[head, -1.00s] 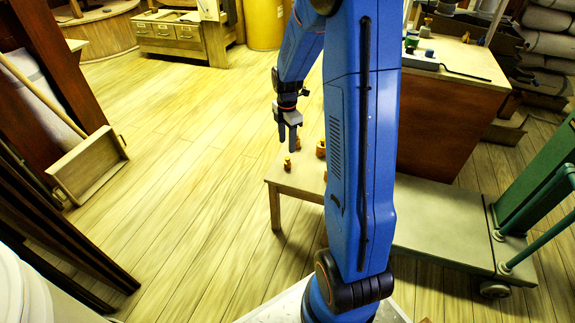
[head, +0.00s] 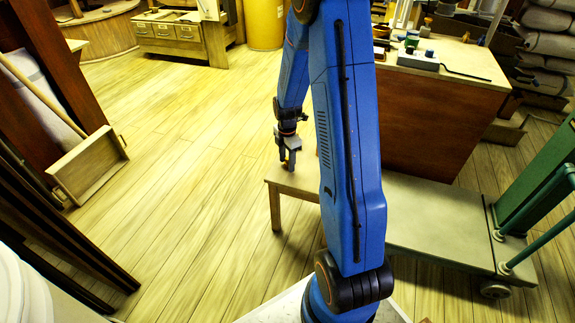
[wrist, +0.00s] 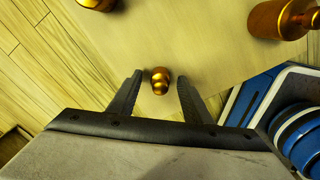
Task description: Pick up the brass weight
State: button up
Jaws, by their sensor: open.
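My gripper (head: 287,163) is open and points down over the left end of the low wooden table (head: 287,184). In the wrist view a small knobbed brass weight (wrist: 160,85) stands on the pale tabletop between my two finger tips, with a gap on each side. Neither finger seems to touch it. A larger brass weight (wrist: 280,19) shows at the upper right of the wrist view, and part of another brass weight (wrist: 98,4) at its top edge. In the head view my gripper and arm hide the weights.
A green-framed platform trolley (head: 440,225) stands right of my arm. Behind it is a brown counter (head: 430,125) with a grey block of knobs (head: 418,60). A wooden tray (head: 88,167) leans at the left. The plank floor between is clear.

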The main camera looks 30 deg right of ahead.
grip_shut()
